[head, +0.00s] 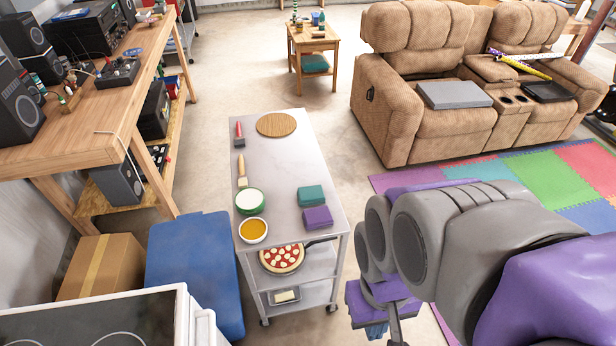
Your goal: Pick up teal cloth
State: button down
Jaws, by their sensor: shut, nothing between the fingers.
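A folded teal cloth (311,195) lies flat on the top of a grey metal cart (270,160), near its right edge. A folded purple cloth (317,217) lies just in front of it. My grey and purple arm comes in from the right. My gripper (388,322) hangs low at the bottom of the view, to the right of the cart and apart from the teal cloth. It is shut and empty; its tips are partly cut off or hidden.
The cart top also bears a round wooden board (276,125), a brush (242,169), a green-rimmed bowl (249,201) and an orange-filled bowl (253,231). A pizza (282,259) sits on a lower shelf.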

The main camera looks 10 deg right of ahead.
aim_at(313, 195)
jog(key=u, duration=1.95)
jog(key=z, duration=1.95)
jog(key=i+z, duration=0.2)
jog(key=z, duration=0.3)
jog(key=i+z, duration=0.25)
jog(key=z, duration=0.2)
